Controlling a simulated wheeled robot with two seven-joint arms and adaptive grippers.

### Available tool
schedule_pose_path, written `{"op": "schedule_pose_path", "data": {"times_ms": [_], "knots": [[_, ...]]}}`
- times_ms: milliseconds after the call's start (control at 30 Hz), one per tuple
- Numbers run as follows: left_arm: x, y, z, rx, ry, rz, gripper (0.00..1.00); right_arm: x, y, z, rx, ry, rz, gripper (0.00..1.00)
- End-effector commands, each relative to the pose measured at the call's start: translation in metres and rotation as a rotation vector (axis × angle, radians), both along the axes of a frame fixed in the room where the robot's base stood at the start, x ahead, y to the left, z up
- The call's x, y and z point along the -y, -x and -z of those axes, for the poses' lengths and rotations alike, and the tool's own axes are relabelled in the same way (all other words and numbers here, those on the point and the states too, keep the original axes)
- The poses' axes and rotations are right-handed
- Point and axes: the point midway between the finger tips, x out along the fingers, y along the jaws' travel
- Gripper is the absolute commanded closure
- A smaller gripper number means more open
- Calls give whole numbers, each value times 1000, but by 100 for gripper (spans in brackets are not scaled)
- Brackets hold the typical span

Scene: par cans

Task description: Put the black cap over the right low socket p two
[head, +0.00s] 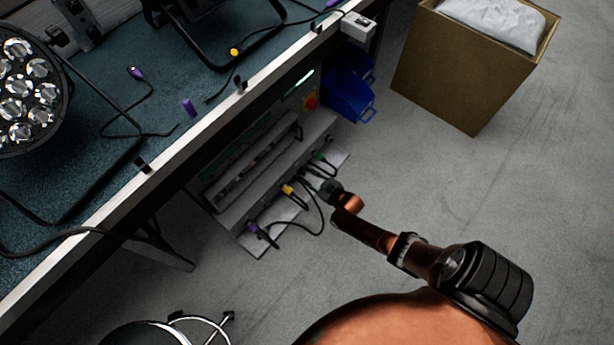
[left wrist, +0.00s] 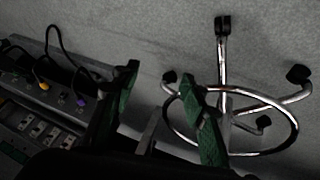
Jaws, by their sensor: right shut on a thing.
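My right gripper (head: 315,180) reaches in from the lower right to the low socket panel (head: 247,212) under the bench. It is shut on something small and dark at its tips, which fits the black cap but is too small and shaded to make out. The right low socket p two cannot be told apart here; the gripper hides that part. Purple (head: 252,228), yellow (head: 288,190) and green (head: 320,156) plugs with black cables sit along the panel. My left gripper (left wrist: 160,82) shows in the left wrist view, its green fingers apart with nothing between them.
The bench edge (head: 180,150) overhangs the panel. Blue bins (head: 348,95) stand beyond it, and a cardboard box (head: 460,65) stands on the floor at upper right. A stool's chrome base (left wrist: 225,125) is near my left gripper. Black cables loop close to my right gripper.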

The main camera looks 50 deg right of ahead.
Motion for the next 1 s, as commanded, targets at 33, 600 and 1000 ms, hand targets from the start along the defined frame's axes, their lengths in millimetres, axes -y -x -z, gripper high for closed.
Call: {"op": "schedule_pose_path", "data": {"times_ms": [33,600,1000], "knots": [[0,0,0,0,0,0,60,0,0,0,0,0,0,85],[0,0,2,-2,0,0,60,0,-2,0,0,0,0,85],[0,1,4,-5,0,0,60,0,-7,1,-1,0,0,85]]}}
